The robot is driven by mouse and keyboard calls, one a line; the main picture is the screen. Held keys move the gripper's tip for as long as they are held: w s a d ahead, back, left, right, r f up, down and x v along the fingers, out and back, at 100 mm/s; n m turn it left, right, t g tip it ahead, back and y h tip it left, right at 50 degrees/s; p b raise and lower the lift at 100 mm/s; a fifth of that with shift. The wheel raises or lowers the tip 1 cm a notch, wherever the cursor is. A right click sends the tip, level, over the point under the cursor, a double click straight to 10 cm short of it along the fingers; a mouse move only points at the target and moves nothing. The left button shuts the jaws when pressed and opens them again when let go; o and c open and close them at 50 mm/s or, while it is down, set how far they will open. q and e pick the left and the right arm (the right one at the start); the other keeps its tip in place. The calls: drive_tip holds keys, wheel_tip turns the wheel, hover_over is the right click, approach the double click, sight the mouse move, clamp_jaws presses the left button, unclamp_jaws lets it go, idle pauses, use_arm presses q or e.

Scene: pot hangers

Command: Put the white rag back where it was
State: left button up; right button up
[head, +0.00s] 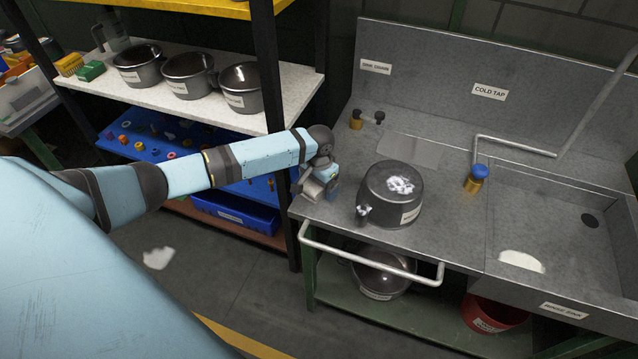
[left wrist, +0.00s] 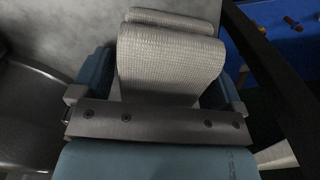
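My left gripper (head: 318,188) points down at the left end of the steel counter, beside the dark pot (head: 392,193). In the left wrist view its two blue fingers (left wrist: 158,90) stand wide apart on either side of a pale, woven, folded cloth (left wrist: 170,60), which looks like the white rag. The cloth fills most of the gap. I cannot tell whether the fingers press on it or whether it is lifted. In the head view the gripper mostly hides the cloth. My right gripper is not in view.
A towel rail (head: 370,258) runs along the counter front. A blue-topped tap (head: 477,177) and a sink (head: 560,235) are to the right. A shelf post (head: 268,60) stands close on the left, with pots (head: 188,75) on its white shelf. White patches mark the pot, sink and floor.

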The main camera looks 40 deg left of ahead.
use_arm(q)
drive_tip(key=shift+r, duration=0.55)
wheel_tip(320, 180, up, 11)
drive_tip(key=shift+r, duration=0.15)
idle(0.4)
